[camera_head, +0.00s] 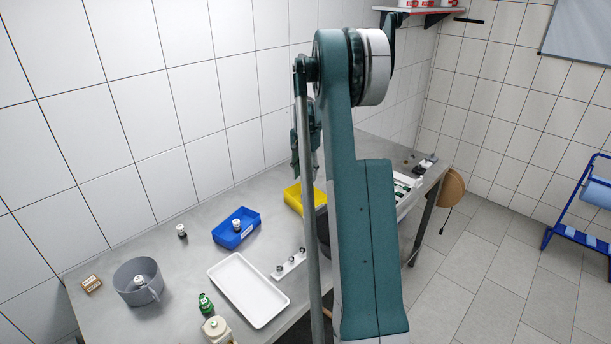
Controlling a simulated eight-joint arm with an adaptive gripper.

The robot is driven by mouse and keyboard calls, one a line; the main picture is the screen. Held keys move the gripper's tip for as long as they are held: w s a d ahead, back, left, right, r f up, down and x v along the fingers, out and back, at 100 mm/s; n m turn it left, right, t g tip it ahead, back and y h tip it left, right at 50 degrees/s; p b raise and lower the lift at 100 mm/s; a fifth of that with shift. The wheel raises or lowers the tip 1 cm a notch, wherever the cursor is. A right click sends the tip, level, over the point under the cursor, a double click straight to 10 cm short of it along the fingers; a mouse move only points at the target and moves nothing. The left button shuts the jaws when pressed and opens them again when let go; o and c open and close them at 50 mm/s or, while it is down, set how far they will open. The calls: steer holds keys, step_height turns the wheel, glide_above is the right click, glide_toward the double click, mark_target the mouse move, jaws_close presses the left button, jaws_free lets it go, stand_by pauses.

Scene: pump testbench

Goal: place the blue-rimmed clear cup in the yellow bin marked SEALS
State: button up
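The yellow bin (293,196) stands on the table beyond the blue bin, and my arm hides much of it. Its marking cannot be read from here. I cannot make out the blue-rimmed clear cup anywhere. The dark end part of my arm (305,152) shows behind my large teal link, above the yellow bin. Its fingers cannot be made out, nor whether they hold anything.
A blue bin (252,220) holds a small black-and-white part. A white tray (248,290), a small rack (289,266) with knobs, a grey bowl (128,290), a green bottle (205,303), a cream container (217,331) and a brown block (91,284) stand nearer.

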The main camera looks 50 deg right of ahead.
stand_by(0.5)
steer(key=s+a+r+n+t, duration=0.1)
steer(key=s+a+r+n, duration=0.15)
steer(key=a+r, duration=0.65)
steer(key=s+a+r+n+t+h, duration=0.1)
steer(key=s+a+r+n, duration=0.2)
steer(key=a, duration=1.1)
steer(key=s+a+r+n+t, duration=0.1)
steer(key=s+a+r+n, duration=0.1)
steer(key=a+r, duration=0.75)
steer(key=s+a+f+n+t, duration=0.2)
steer(key=s+a+n, duration=0.1)
steer(key=s+a, duration=0.9)
steer(key=s+a+f+n+t+y, duration=0.1)
steer(key=s+a+f+n+t, duration=0.1)
steer(key=s+a, duration=1)
steer(key=shift+a+f+n, duration=0.8)
steer(key=shift+a+n, duration=0.4)
steer(key=shift+n, duration=0.05)
